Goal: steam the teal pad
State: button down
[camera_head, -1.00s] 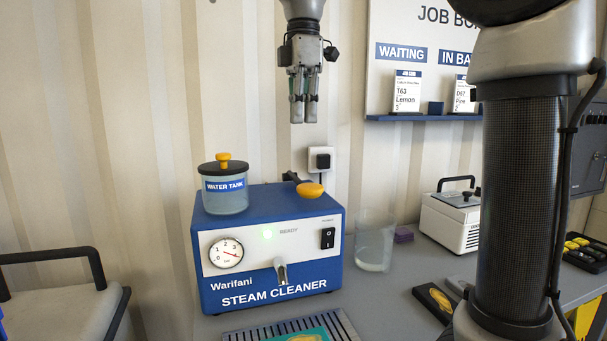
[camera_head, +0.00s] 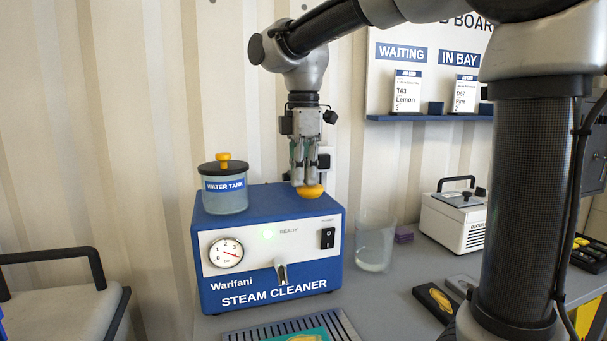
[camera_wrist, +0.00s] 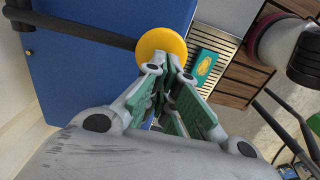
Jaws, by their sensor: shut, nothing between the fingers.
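The blue and white steam cleaner (camera_head: 280,270) stands on the grey bench, its green light lit beside the word READY. A yellow knob (camera_head: 312,192) is on its top at the right; it also shows as a round disc in the wrist view (camera_wrist: 161,42). My gripper (camera_head: 304,184) is shut and empty, pointing down with its fingertips at the knob; I cannot tell if they touch. The teal pad (camera_head: 306,336) with a yellow shape on it lies on a slatted grate below the nozzle (camera_head: 281,272), partly cut off; the wrist view shows it whole (camera_wrist: 205,67).
A water tank (camera_head: 224,189) with a black lid stands on the cleaner's left. A clear beaker (camera_head: 374,245), a purple block (camera_head: 403,236) and a white box with a black handle (camera_head: 455,220) are to the right. Dark trays (camera_head: 436,300) lie at the front right.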

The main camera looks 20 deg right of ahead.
aim_at(305, 188)
jog(key=shift+s+f, duration=0.25)
jog(key=shift+f, duration=0.6)
jog(key=shift+s+f, duration=0.2)
jog(key=shift+f, duration=0.65)
dwell(0.7)
notch_tip(305, 188, up, 14)
jog(key=s, duration=0.1)
jog(key=shift+s+r, duration=0.2)
jog(key=shift+s, duration=0.15)
